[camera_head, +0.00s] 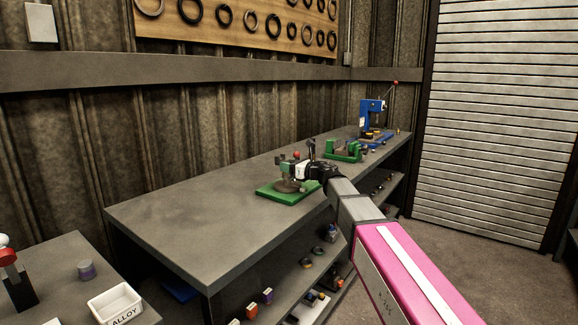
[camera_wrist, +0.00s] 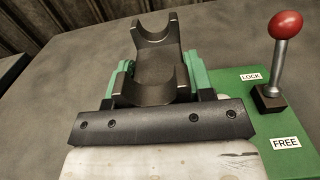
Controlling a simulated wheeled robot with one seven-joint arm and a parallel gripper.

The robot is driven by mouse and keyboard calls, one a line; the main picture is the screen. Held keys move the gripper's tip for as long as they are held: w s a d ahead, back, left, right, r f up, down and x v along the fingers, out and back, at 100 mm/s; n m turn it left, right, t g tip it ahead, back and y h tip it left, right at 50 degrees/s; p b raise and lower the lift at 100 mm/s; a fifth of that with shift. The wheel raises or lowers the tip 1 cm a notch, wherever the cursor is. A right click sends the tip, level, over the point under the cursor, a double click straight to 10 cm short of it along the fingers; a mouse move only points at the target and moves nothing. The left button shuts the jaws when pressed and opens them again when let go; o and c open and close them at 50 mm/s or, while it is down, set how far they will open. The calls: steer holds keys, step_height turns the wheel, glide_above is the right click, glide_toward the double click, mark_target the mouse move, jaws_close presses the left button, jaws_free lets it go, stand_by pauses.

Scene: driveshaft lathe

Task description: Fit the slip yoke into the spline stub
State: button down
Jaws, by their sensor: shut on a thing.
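The slip yoke (camera_wrist: 157,62), a dark grey metal piece with a U-shaped fork end, is between the green-padded fingers of my gripper (camera_wrist: 160,82) in the wrist view. My gripper is shut on it. In the head view my gripper (camera_head: 292,170) is over a green fixture plate (camera_head: 286,196) at the bench's front edge. A round grey base (camera_head: 287,185) shows on the plate below the gripper. The spline stub cannot be made out, and whether the yoke touches it cannot be told. The fixture plate also shows in the wrist view (camera_wrist: 245,125).
A red-knobbed lever (camera_wrist: 285,28) stands on the plate near LOCK and FREE labels. Farther along the bench (camera_head: 190,215) are another green fixture (camera_head: 343,152) and a blue press (camera_head: 371,117). The bench's left part is bare. Shelves below hold small parts.

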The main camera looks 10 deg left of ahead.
steer(key=shift+f, duration=1.25)
steer(key=shift+c, duration=2.1)
jaws_free()
steer(key=shift+f, duration=0.1)
steer(key=v, duration=1)
steer(key=shift+s+d, duration=0.15)
steer(key=shift+d, duration=0.2)
steer(key=shift+d, duration=0.1)
